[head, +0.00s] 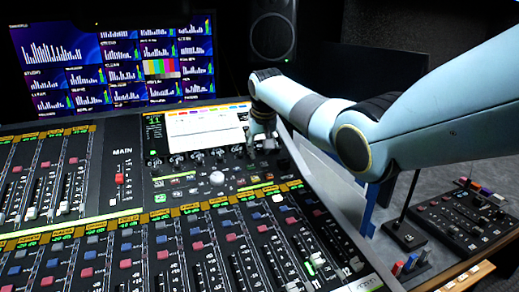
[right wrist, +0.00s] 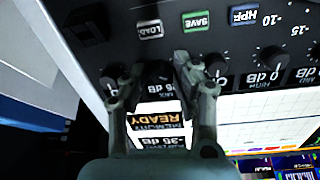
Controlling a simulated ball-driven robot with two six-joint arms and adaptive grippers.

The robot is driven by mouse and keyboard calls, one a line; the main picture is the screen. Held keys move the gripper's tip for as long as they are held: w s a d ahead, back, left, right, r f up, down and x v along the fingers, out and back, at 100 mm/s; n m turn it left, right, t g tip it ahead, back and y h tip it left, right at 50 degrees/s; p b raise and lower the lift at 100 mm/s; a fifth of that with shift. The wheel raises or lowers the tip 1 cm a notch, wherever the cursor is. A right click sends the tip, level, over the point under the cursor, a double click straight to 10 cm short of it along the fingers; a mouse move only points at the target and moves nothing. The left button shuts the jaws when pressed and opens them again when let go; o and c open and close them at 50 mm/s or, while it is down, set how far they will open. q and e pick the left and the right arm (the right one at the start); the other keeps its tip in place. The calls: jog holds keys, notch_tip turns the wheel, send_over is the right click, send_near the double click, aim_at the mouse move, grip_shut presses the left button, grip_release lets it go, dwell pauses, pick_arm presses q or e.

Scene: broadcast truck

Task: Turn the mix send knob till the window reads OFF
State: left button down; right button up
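My right gripper (head: 263,130) reaches down onto the console near its far right edge. In the right wrist view its two fingertips (right wrist: 158,68) stand on either side of a dark knob (right wrist: 158,73), which appears upside down with a MIX label and a dB figure below it. Whether the fingers press on the knob or leave a gap I cannot tell. Between the fingers, a lit window (right wrist: 157,138) shows upside-down text that seems to read READY, MEMORY and -35 dB. My left gripper is not in view.
Other knobs (right wrist: 217,68) and the LOAD (right wrist: 150,30), SAVE (right wrist: 196,21) and HPF (right wrist: 243,16) buttons lie close by. A bright screen (head: 205,124) is beside the gripper. Fader rows fill the console front. A small control panel (head: 462,218) sits at right.

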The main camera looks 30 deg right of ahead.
jog(key=shift+c, duration=1.3)
grip_shut()
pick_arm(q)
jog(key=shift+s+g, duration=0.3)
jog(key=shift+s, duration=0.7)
pick_arm(e)
jog(key=shift+s+r+n+p, duration=0.1)
jog(key=shift+n+p, duration=0.2)
jog(key=n+p, duration=0.2)
jog(key=n, duration=0.1)
jog(key=shift+n+p, duration=0.35)
jog(key=shift+n, duration=0.05)
jog(key=n+p, duration=0.1)
jog(key=n, duration=0.2)
jog(key=shift+n+t+p, duration=0.3)
pick_arm(q)
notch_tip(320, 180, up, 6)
jog(key=p, duration=0.1)
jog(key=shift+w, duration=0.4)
pick_arm(e)
jog(key=shift+n, duration=1.8)
